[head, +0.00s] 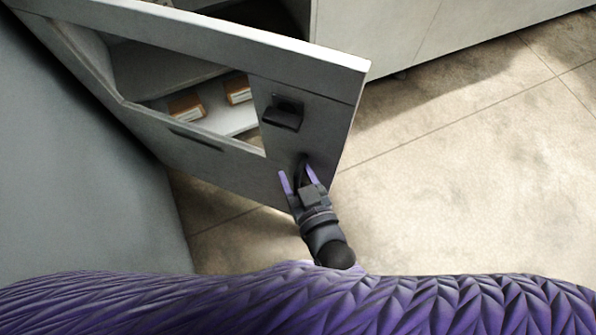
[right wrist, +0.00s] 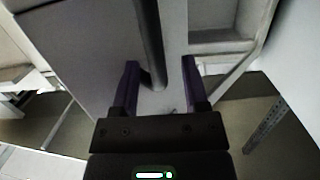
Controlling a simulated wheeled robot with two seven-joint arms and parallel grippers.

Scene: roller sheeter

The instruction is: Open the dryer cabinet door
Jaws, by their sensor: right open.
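The dryer cabinet door (head: 240,185) is a grey framed panel with an opening or window in it. In the head view it stands swung out at an angle from the cabinet body (head: 80,150). A dark bar handle (right wrist: 150,40) runs up the door in the right wrist view. My right gripper (head: 298,174) is at the door's lower right part. Its two purple fingers (right wrist: 160,72) are apart, with the lower end of the handle between them; I cannot tell whether they touch it. My left gripper is not in view.
A dark block (head: 283,112) juts from the door above my right gripper. Orange-and-white boxes (head: 187,107) show on a shelf through the door's opening. A pale cabinet (head: 400,35) stands at the back. Tiled floor (head: 460,170) to the right is clear.

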